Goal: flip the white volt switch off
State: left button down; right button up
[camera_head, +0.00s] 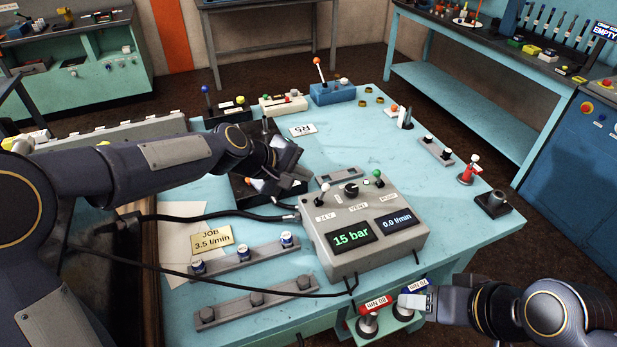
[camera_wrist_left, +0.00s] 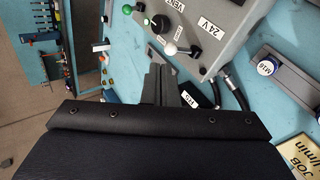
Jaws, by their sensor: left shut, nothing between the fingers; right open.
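The white-tipped volt switch (camera_head: 324,188) stands on the left of the grey control box (camera_head: 386,243), by a 24 V label. In the left wrist view the white switch (camera_wrist_left: 171,48) lies just beyond my fingertips, its lever pointing away from the label. My left gripper (camera_head: 298,176) is shut and empty, close behind the switch; the left wrist view shows its closed fingers (camera_wrist_left: 160,70) apparently just short of the white tip. Contact cannot be told. My right gripper (camera_head: 414,298) is open at the table's front edge, near the blue-labelled fitting.
A black knob (camera_head: 351,190) and a green-tipped switch (camera_head: 378,174) share the box top. Its displays read 15 bar and 0.0 l/min. Black hoses (camera_head: 240,214) run left from the box. A red-labelled fitting (camera_head: 372,310) stands in front.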

pick_arm(q)
notch_tip(320, 180, up, 9)
jog(key=s, duration=0.1)
jog(key=shift+d+f, duration=0.2)
jog(key=shift+d, duration=0.05)
jog(key=shift+s, duration=0.1)
jog(key=shift+a, duration=0.1)
jog(key=s+a+f+m+y, duration=0.1)
jog(key=s+a+m+y, duration=0.1)
jog(key=s+a, duration=1.2)
jog(key=s+a+f+m+y, duration=0.1)
jog(key=s+a+f, duration=0.3)
jog(key=s, duration=0.3)
jog(key=s+a+f+m+y, duration=0.1)
jog(key=s+a+f+m, duration=0.1)
jog(key=s+a+f, duration=0.2)
jog(key=s+f, duration=0.1)
jog(key=s, duration=0.2)
jog(key=shift+a+f+t+y, duration=0.2)
jog(key=shift+a+t+y, duration=0.1)
